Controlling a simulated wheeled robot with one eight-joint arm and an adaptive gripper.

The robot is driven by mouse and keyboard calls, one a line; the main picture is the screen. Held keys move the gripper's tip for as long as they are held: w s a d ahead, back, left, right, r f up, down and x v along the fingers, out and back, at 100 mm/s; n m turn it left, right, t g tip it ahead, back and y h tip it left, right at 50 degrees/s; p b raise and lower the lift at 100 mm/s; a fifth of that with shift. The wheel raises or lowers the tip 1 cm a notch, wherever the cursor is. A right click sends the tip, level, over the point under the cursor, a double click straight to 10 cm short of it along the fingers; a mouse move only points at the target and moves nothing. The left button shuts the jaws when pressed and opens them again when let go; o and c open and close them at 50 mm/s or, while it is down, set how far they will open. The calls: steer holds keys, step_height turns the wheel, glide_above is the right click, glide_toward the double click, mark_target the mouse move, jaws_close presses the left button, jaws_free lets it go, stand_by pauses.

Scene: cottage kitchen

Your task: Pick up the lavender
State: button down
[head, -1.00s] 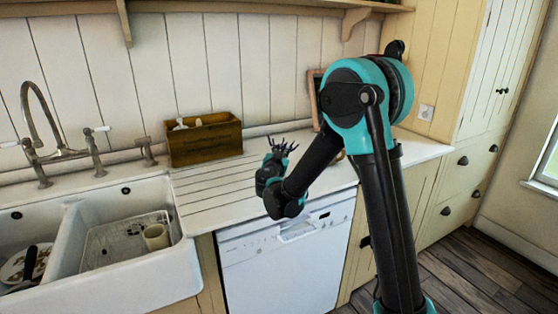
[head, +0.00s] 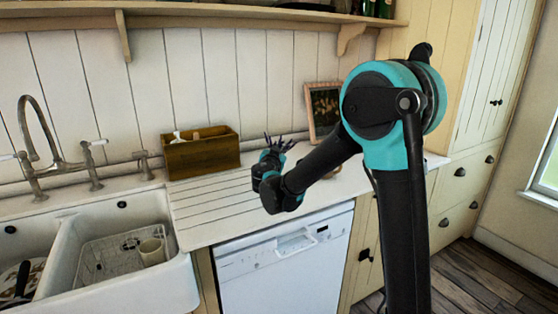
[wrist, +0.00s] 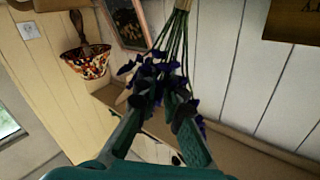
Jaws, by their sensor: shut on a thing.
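The lavender (wrist: 178,45) is a bunch of dark purple flowers on thin green stems with a pale tie at the top of the wrist view. My gripper (wrist: 158,103) is shut on its flower end, and the dark blooms bunch around the teal fingertips and partly hide them. In the head view my gripper (head: 270,162) is above the right part of the white worktop, with the small dark sprigs of the lavender (head: 279,141) sticking up beyond it. Whether the bunch touches anything else cannot be told.
A wooden box (head: 201,158) stands on the worktop (head: 210,200) to the left. A framed picture (head: 323,105) leans at the wall behind my arm. The double sink (head: 105,215) is at the left. A patterned, handled item (wrist: 85,62) shows in the wrist view.

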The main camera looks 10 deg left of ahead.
step_height(320, 180, up, 13)
steer(key=shift+s+a+f+n+t+y, duration=0.3)
steer(key=shift+f+n, duration=0.35)
steer(key=shift+f, duration=2.1)
steer(key=shift+s+a+f+n+t+y, duration=0.1)
steer(key=shift+a+f+n+t+y, duration=0.35)
steer(key=shift+f, duration=2.3)
steer(key=shift+s+a+f+n+t+y, duration=0.2)
steer(key=shift+f+n, duration=0.7)
steer(key=shift+f, duration=1.85)
steer(key=shift+a, duration=0.15)
steer(key=c, duration=1.6)
jaws_free()
